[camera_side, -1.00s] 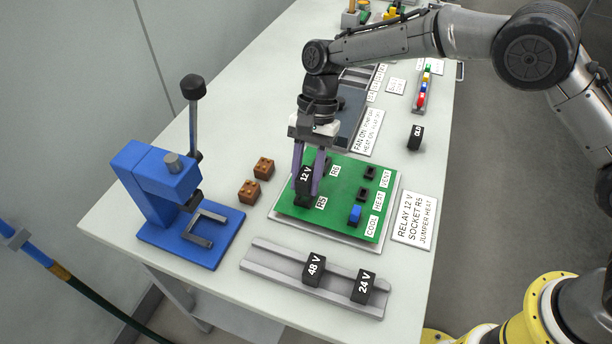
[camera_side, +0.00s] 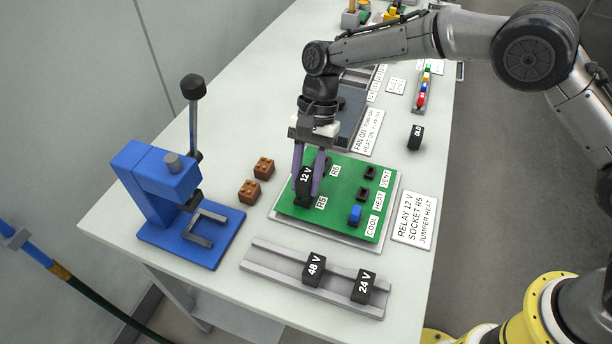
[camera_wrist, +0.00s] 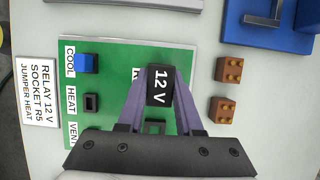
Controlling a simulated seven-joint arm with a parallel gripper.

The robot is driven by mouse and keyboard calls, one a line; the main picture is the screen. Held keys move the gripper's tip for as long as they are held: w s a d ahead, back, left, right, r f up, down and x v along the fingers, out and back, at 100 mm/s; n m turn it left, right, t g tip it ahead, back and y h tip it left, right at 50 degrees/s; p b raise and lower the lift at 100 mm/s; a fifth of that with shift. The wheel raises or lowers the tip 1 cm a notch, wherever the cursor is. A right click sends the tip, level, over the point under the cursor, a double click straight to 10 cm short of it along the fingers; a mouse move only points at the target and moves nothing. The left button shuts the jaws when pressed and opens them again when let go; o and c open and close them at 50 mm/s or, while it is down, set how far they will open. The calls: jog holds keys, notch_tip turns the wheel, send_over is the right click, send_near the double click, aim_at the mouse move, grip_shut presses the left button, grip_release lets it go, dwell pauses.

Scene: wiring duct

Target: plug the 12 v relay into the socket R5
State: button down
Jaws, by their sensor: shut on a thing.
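My gripper (camera_side: 308,178) is shut on the black 12 V relay (camera_side: 305,180), its purple fingers on either side of it. The relay is upright over the R5 place on the green board (camera_side: 340,222), beside the R5 label (camera_side: 321,203). The relay and fingers hide the socket R5, so I cannot tell whether the relay is fully seated. In the wrist view the relay (camera_wrist: 159,85) sits between the fingertips, its 12 V marking showing. The other socket (camera_wrist: 154,127), by the R6 label (camera_side: 335,171), is empty.
A grey rail (camera_side: 270,259) in front holds the 48 V relay (camera_side: 313,269) and 24 V relay (camera_side: 364,287). A blue press (camera_side: 165,190) and two brown blocks (camera_side: 264,167) stand left. A blue jumper (camera_side: 355,214) is at COOL. A black OLD relay (camera_side: 415,138) lies behind right.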

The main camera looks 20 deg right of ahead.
jog(key=shift+f, duration=0.9)
jog(key=c, duration=0.5)
grip_release()
jog(key=shift+f, duration=0.15)
jog(key=v, duration=1.4)
